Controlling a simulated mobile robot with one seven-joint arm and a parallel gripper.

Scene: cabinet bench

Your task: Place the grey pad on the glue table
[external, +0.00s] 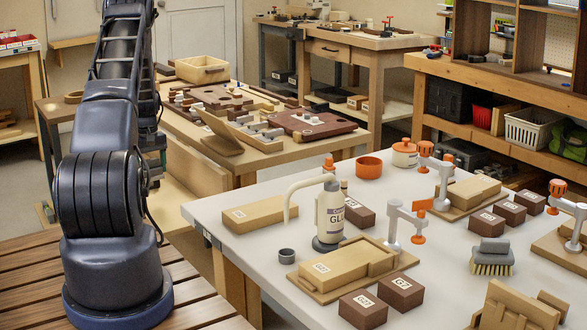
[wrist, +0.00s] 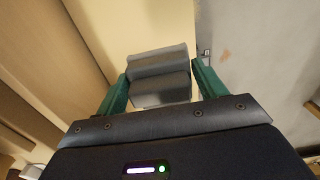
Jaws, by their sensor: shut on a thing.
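In the wrist view my gripper (wrist: 160,76) has green fingers on both sides of the grey pad (wrist: 158,60) and is shut on it. The pad shows as two grey block-like parts, one beyond the other. In the external view my arm's lower links hide most of the gripper, and I cannot make out the pad there. The glue table (external: 250,248) is the pale-topped table at the front right. A white glue bottle (external: 330,215) with a curved spout stands on it.
The glue table carries a wooden block (external: 256,214), a wooden tray (external: 318,291), dark boxes (external: 363,308), orange-handled clamps (external: 393,221), an orange bowl (external: 368,167), a small grey cup (external: 287,256) and a brush (external: 491,265). A wooden workbench (external: 240,163) stands behind it. Bare patches remain between items.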

